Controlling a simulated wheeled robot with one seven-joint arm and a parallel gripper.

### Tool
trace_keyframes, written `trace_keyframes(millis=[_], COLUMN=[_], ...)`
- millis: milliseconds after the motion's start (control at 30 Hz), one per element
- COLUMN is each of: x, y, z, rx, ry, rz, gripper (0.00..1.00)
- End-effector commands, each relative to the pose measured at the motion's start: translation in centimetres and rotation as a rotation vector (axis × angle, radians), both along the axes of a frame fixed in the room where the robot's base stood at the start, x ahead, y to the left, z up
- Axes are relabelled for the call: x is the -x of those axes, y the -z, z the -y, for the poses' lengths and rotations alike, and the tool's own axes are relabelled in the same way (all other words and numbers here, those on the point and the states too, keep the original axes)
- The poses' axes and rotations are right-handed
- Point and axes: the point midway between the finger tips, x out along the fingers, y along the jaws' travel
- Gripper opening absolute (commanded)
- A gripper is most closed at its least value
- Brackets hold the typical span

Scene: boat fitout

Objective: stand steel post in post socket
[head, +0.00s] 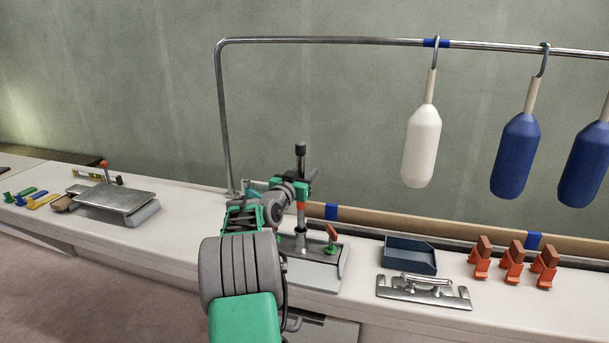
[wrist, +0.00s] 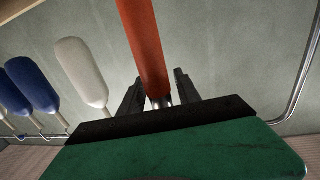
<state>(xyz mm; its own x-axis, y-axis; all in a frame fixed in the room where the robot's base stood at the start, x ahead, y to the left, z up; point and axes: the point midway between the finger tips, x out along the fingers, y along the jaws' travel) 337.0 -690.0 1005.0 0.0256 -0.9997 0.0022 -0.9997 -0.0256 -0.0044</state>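The steel post (head: 301,208) stands about upright in the head view, with a dark top and an orange band below my gripper. My gripper (head: 305,181) is around its upper part. In the wrist view, the post's orange part (wrist: 145,45) runs up from between the dark fingers of my gripper (wrist: 160,99), which close on a short bare steel stretch. The post socket (head: 301,241) is on a steel base plate (head: 318,270) directly below the post. The post's lower end appears to meet the socket; I cannot tell how deep it sits.
A red-handled lever (head: 332,236) is on the plate right of the post. A blue tray (head: 408,256), a steel bracket (head: 424,292) and several orange clamps (head: 512,268) lie farther right. A white fender (head: 421,145) and blue fenders hang from a rail (head: 330,41). Another steel plate (head: 112,197) is left.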

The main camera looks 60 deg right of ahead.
Motion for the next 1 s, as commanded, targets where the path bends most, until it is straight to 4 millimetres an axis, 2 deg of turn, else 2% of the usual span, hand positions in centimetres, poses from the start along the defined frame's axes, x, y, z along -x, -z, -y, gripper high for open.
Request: trace_keyframes(millis=[100, 367, 467, 700, 900, 967, 1000], x=[0.0, 0.0, 0.0, 0.1, 0.1, -0.6, -1.5], y=[0.1, 0.3, 0.2, 0.2, 0.1, -0.2, -0.4], z=[0.0, -0.3, -1.5, -6.3, -7.9, -8.5, -9.3], rx=[-0.001, -0.004, -0.003, -0.002, -0.004, -0.018, -0.044], ry=[0.000, 0.000, -0.002, -0.002, -0.001, -0.016, -0.039], rz=[-0.001, -0.002, -0.002, -0.001, -0.001, 0.001, 0.001], gripper=[0.49, 0.49, 0.49, 0.49, 0.49, 0.49, 0.49])
